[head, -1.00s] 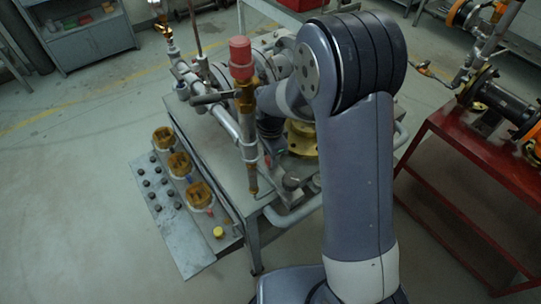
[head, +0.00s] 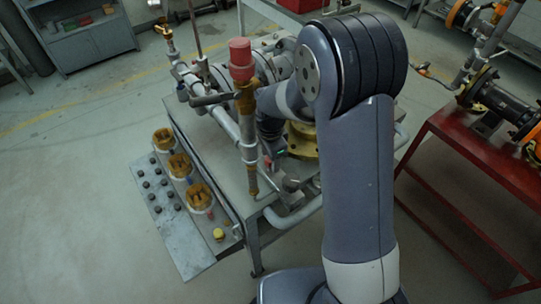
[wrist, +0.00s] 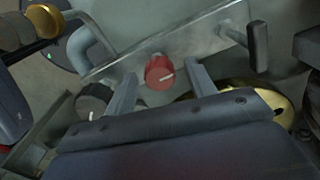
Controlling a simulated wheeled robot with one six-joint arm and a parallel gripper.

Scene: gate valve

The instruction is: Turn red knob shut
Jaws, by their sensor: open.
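In the wrist view, a round red knob (wrist: 159,73) with a white pointer line sits on a grey metal bar. The pointer line slants slightly up to the right. My gripper (wrist: 161,76) is open, with one finger on each side of the knob. A gap shows between each finger and the knob; I cannot tell how deep the fingers reach beside it. In the head view, my arm and the upright pipe hide most of the gripper area, and the gripper itself cannot be made out.
A dark knob (wrist: 93,100) stands left of my left finger. A black lever (wrist: 257,46) is at the right. In the head view, an upright pipe with a red cap (head: 240,52) stands close to my arm. A red table (head: 470,150) is at the right; open floor lies at left.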

